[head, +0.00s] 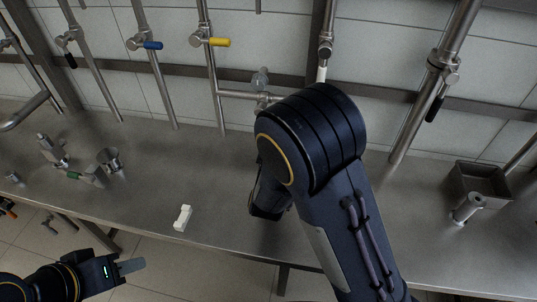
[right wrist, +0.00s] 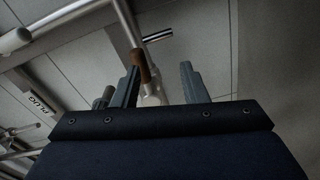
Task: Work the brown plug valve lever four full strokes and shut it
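The brown plug valve lever (right wrist: 141,66) shows in the right wrist view, on a valve with a light metal body (right wrist: 152,93). It appears between the two fingers of my right gripper (right wrist: 158,68), close to the left finger. The fingers are apart, and I cannot tell whether the left one touches the lever. In the head view my right arm hides this lever and the right gripper's fingertips. My left gripper (head: 130,267) is low at the left, off the bench's front edge and away from the valves. Its finger spacing is unclear.
Pipes with blue (head: 153,45), yellow (head: 220,42) and black (head: 435,108) levers stand along the tiled wall. A PLUG label (right wrist: 39,103) shows in the right wrist view. The steel bench (head: 140,205) holds a white block (head: 183,217), fittings at left and a metal box (head: 479,184) at right.

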